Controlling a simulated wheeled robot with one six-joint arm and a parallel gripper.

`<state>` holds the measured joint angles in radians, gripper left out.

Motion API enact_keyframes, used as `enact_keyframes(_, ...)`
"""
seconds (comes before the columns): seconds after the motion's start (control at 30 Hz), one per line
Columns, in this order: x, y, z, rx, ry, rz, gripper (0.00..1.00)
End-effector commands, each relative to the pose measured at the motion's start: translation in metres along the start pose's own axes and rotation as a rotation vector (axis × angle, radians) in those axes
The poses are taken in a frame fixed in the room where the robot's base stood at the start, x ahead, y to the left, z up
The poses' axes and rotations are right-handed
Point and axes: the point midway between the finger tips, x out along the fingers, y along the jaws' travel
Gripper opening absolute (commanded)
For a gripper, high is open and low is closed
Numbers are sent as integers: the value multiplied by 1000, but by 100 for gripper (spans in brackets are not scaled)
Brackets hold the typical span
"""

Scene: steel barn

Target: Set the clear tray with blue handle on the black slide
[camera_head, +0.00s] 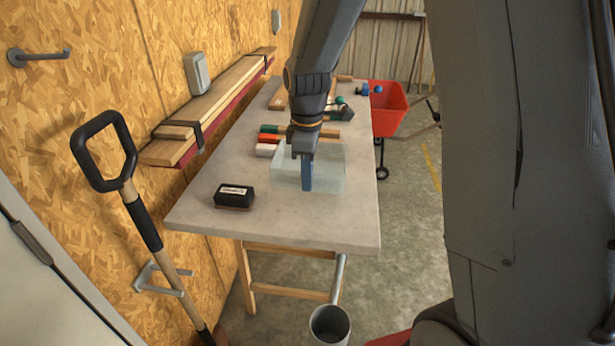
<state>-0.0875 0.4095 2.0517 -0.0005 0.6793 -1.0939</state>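The clear tray (331,181) is a see-through box with a blue handle (307,176) upright on its near side. It is at the middle of the workbench; I cannot tell whether it rests on the top or is just above it. My gripper (305,156) points down at the top of the blue handle, with its fingertips at or around it. Whether the fingers are closed on the handle is too small to tell. A black block (234,194) with a white label and a brownish base lies to the left of the tray. No black slide is clearly recognizable.
The grey workbench (300,228) has bare room at its front and left. A wooden shelf (205,112) runs along the left wall. A shovel (140,215) leans there. A red wheelbarrow (390,107) stands beyond the bench.

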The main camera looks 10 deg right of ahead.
Motion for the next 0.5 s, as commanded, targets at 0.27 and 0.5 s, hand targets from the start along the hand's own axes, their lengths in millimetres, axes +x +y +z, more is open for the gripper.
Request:
enact_keyframes(0.27,28,-1,1,1,-2,-3,0)
enact_keyframes(0.5,55,0,2,3,-1,-1,0)
